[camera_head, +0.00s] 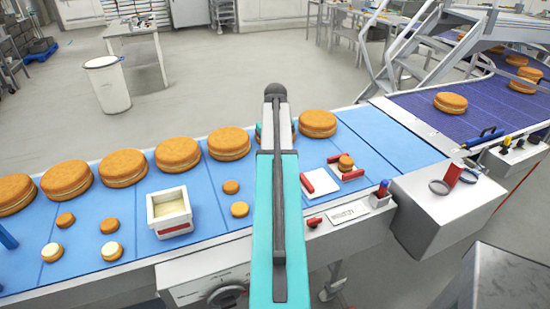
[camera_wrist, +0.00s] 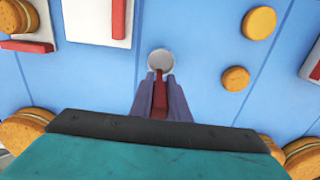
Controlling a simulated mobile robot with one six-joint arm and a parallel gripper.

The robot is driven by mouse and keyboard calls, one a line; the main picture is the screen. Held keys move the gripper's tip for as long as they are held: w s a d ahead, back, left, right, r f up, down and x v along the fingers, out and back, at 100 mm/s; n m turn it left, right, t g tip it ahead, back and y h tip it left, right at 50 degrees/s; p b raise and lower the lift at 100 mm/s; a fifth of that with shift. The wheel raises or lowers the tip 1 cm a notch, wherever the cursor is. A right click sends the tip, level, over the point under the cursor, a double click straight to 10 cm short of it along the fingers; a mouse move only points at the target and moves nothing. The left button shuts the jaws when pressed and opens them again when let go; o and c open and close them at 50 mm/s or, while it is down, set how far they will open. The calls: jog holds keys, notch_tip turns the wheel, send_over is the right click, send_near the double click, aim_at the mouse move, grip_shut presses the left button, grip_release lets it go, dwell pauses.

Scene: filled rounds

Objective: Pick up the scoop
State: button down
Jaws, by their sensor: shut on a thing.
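The scoop (camera_wrist: 160,62) shows in the wrist view as a small round pale bowl with a red handle. My gripper (camera_wrist: 160,82) is shut on the red handle, one finger on each side, with the bowl beyond the fingertips. The bowl is over the blue belt (camera_wrist: 95,75); I cannot tell whether it touches the belt. In the head view my own arm hides the scoop and the gripper.
Large filled rounds (camera_head: 177,153) line the belt's far side. Small rounds (camera_head: 231,187) and a white box of cream (camera_head: 168,212) lie left of my arm. A white board (camera_head: 314,189) with red guides and a small round is on the right.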

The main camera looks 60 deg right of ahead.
jog(key=shift+r+p, duration=0.45)
jog(key=shift+r, duration=0.5)
jog(key=s+a+r+p, duration=0.1)
jog(key=s+a+p, duration=0.3)
jog(key=a, duration=1)
jog(key=shift+s+a+r, duration=0.25)
jog(key=shift+s+r, duration=0.05)
jog(key=shift+s, duration=1.15)
jog(key=shift+s, duration=0.15)
